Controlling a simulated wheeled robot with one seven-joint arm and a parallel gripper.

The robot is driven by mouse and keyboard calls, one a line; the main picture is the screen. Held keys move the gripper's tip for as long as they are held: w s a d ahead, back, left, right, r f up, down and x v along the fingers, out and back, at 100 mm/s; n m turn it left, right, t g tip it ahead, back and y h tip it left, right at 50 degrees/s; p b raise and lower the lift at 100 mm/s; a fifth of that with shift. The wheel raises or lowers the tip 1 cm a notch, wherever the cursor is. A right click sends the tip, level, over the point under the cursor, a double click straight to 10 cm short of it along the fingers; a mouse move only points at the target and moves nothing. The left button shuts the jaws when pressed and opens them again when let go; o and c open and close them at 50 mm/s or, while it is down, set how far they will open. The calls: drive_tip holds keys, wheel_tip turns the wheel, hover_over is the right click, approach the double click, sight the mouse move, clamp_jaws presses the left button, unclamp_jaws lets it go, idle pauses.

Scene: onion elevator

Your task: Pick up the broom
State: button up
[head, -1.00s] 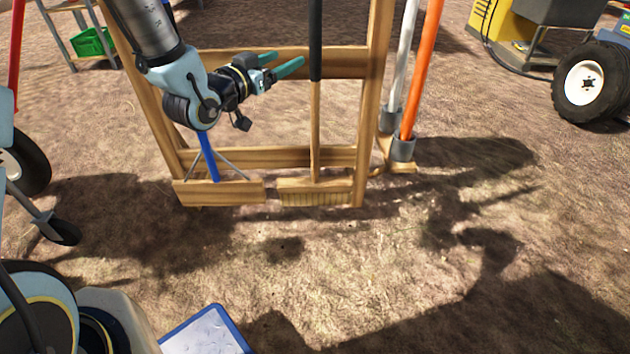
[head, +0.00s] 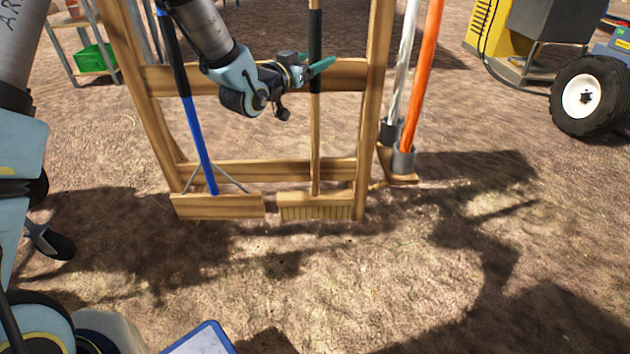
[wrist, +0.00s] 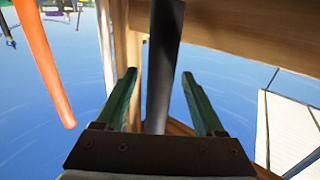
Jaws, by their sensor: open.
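The broom (head: 315,150) stands upright against a wooden rack. It has a pale wooden shaft, a black upper grip and a bristled wooden head (head: 316,207) low at the rack's foot. My gripper (head: 323,66) is open at the shaft, near the lower end of the black grip. In the wrist view, the dark handle (wrist: 163,70) runs between the two green fingers (wrist: 159,78). There is a gap on each side, and the fingers do not press on it. The exact depth of the handle between the fingers is hard to tell.
The wooden rack (head: 375,100) has crossbars close behind the handle. A blue-handled tool (head: 198,140) with a wooden head stands to the left. Orange (head: 422,80) and white (head: 402,70) poles stand to the right. Open dirt ground lies in front.

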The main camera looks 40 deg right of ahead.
drive_tip(key=shift+c, duration=0.4)
clamp_jaws()
idle(1.0)
